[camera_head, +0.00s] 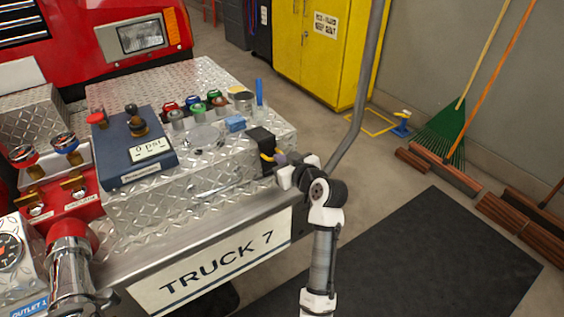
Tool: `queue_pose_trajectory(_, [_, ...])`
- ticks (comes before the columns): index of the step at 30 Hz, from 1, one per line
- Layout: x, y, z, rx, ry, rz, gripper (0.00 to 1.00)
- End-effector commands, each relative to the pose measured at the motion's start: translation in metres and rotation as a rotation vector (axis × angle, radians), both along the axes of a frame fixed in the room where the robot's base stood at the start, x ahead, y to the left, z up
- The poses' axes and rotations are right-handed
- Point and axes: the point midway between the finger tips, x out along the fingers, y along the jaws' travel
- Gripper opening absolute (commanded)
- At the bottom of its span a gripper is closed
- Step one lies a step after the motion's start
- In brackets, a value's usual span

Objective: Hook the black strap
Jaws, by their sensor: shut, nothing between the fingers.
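A black strap-like piece (261,138) lies over the right front corner of the diamond-plate box on the bumper. A small yellow part (267,156) shows just below it. My gripper (280,159) is at that corner, to the lower right of the black piece, with its fingers shut and empty. In this view the fingertips are very close to the yellow part; I cannot tell whether they touch. My gripper and wrist hide part of this corner, and no separate hook is clear.
A blue gauge panel (137,149) and several colored caps stand on the diamond-plate box (150,209). A grey pole (361,100) rises right of my gripper. The TRUCK 7 bumper (212,268) runs below. A dark mat (420,260) lies on open floor at right.

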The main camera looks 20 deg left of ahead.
Motion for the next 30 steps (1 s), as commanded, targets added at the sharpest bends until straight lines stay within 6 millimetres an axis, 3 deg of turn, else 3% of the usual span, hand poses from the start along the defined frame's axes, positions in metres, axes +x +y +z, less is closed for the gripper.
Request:
queue_pose_trajectory(1, [0.000,0.000,-0.011,0.013,-0.010,0.000,0.00])
queue_pose_trajectory(11, [0.001,0.002,-0.035,0.060,-0.047,0.000,0.00])
queue_pose_trajectory(30, [0.003,0.005,-0.025,0.059,-0.046,0.000,0.00])
